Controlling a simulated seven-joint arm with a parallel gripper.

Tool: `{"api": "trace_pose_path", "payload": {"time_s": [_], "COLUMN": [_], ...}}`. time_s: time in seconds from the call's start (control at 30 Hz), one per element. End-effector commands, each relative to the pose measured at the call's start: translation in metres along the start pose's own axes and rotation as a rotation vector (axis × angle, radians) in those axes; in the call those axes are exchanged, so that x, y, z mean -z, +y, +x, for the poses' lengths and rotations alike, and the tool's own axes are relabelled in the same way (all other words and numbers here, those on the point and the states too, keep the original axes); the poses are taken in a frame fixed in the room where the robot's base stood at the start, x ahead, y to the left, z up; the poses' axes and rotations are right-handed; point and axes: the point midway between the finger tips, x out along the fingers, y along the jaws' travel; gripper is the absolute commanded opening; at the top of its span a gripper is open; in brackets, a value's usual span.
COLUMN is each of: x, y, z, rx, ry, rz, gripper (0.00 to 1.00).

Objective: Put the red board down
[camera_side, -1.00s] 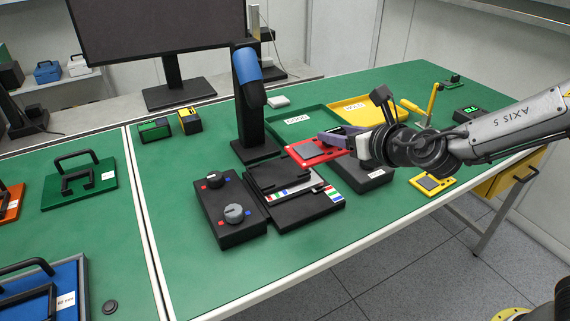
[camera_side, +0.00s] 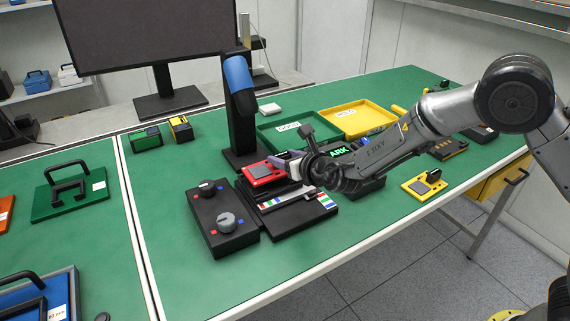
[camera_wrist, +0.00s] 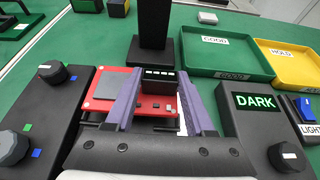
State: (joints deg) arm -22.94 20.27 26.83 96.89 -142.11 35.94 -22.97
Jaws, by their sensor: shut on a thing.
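The red board (camera_side: 262,171) with a grey square chip is held by my gripper (camera_side: 283,163) over the black fixture (camera_side: 290,210) in the side view. In the wrist view the red board (camera_wrist: 128,92) lies between and beyond the purple fingers of my gripper (camera_wrist: 150,85), which are shut on a black part of it. The board looks roughly level. I cannot tell whether it touches the fixture below, since the gripper and board hide much of it.
A black box with two knobs (camera_side: 222,220) stands left of the fixture. A black lamp post (camera_side: 242,125) rises behind. A green GOOD tray (camera_side: 299,130) and a yellow HOLD tray (camera_side: 358,120) lie behind. A box showing DARK (camera_wrist: 255,102) is close on the right. A yellow board (camera_side: 425,184) lies further right.

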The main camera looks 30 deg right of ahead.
Motion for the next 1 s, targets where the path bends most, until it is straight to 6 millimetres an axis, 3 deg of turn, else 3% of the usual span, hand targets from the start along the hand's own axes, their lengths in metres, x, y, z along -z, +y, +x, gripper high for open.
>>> {"api": "trace_pose_path", "payload": {"time_s": [0.1, 0.53, 0.57, 0.6, 0.7, 1.0], "x": [0.016, 0.021, 0.022, 0.022, 0.022, 0.021], "y": [0.0, 0.0, 0.0, 0.0, 0.0, 0.0], "z": [0.006, 0.008, 0.008, 0.008, 0.008, 0.008], "rx": [0.0, 0.0, 0.0, 0.0, 0.0, 0.0], "ry": [0.001, -0.001, 0.001, 0.001, 0.001, 0.0], "rz": [-0.002, 0.0, 0.0, 0.0, 0.0, 0.0], "gripper": [0.0, 0.0, 0.58, 0.65, 0.83, 0.84]}}
